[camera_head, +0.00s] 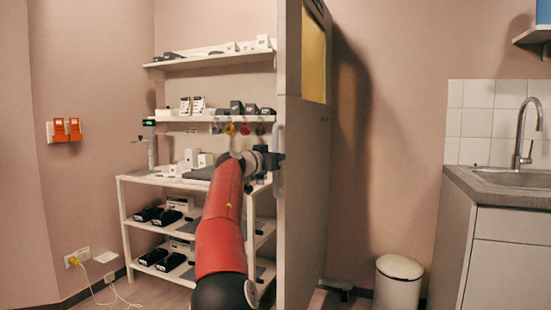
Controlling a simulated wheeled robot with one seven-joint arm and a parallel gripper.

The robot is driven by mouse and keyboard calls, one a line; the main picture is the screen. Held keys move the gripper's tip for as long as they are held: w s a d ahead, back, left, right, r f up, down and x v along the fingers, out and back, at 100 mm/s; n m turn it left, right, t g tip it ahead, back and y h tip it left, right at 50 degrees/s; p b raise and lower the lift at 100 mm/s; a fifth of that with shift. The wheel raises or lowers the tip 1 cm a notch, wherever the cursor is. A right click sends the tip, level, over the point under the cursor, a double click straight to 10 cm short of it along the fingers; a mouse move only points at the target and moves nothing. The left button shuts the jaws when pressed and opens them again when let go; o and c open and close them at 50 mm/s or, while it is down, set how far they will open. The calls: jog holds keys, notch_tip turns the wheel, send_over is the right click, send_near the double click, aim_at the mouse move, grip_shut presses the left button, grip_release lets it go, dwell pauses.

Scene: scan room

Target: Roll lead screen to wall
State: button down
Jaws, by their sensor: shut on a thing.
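The lead screen (302,230) is a tall grey upright panel with a yellowish window (314,65) near its top, seen almost edge-on in the middle of the head view. A pale vertical handle (279,162) is on its near edge. My red arm reaches forward from the bottom, and my gripper (276,160) is shut on the handle. The fingertips are small and partly hidden in this view. A foot with a caster (342,287) shows at the floor on the right side of the screen. The wall (390,130) is behind it.
A white shelf unit (124,215) with black devices stands left of the screen, with wall shelves (213,61) above. A white bin (398,284) and a sink counter (500,195) are on the right. A yellow plug and cables (112,292) lie at lower left.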

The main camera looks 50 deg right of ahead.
jog(key=shift+f, duration=0.1)
jog(key=c, duration=1.4)
grip_release()
jog(key=shift+d, duration=0.25)
jog(key=shift+a, duration=0.15)
jog(key=a+b, duration=0.1)
jog(key=a, duration=0.1)
jog(key=a+b, duration=0.2)
jog(key=a, duration=0.1)
jog(key=s+a+b, duration=0.1)
jog(key=a, duration=0.1)
jog(key=shift+a+b, duration=0.25)
jog(key=shift+b, duration=0.1)
